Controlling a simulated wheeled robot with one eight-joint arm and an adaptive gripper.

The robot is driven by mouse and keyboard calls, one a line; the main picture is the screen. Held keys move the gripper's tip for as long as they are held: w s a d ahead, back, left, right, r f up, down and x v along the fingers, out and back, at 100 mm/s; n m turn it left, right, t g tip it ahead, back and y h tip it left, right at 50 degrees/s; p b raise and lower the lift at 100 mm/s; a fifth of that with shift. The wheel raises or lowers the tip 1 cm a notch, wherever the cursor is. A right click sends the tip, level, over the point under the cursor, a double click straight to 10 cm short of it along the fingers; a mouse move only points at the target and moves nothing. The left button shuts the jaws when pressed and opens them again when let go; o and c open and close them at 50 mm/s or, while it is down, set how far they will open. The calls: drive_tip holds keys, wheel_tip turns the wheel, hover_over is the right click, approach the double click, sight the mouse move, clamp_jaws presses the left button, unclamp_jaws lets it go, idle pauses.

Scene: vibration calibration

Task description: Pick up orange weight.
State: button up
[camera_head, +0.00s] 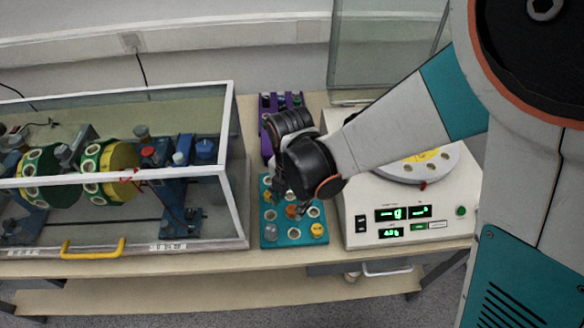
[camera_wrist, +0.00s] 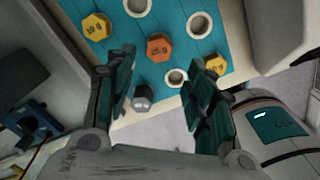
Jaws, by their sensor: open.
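The orange weight (camera_wrist: 159,47) is a hexagonal piece with dark markings, seated in the teal tray (camera_wrist: 196,45). In the wrist view it lies ahead of my gripper (camera_wrist: 160,95), roughly between the lines of its two fingers. The fingers are spread apart with nothing between them, and the weight is not touched. In the head view the orange weight (camera_head: 291,211) shows small on the tray, just below my wrist, which hides part of the tray and the fingers.
Yellow weights (camera_wrist: 96,27) and a grey weight (camera_wrist: 143,97) are close by, with several empty white-rimmed holes. A balancing machine with a display (camera_head: 410,220) stands right of the tray. A glass-walled case (camera_head: 240,170) stands left. A purple rack (camera_head: 266,140) is behind.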

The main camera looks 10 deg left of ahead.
sight(291, 211)
drive_tip(key=f, duration=0.1)
drive_tip(key=f+b, duration=0.1)
drive_tip(key=f, duration=0.1)
drive_tip(key=f+b, duration=0.1)
drive_tip(key=f, duration=0.1)
drive_tip(key=shift+w+a, duration=0.1)
drive_tip(key=shift+w, duration=0.3)
drive_tip(key=c, duration=0.9)
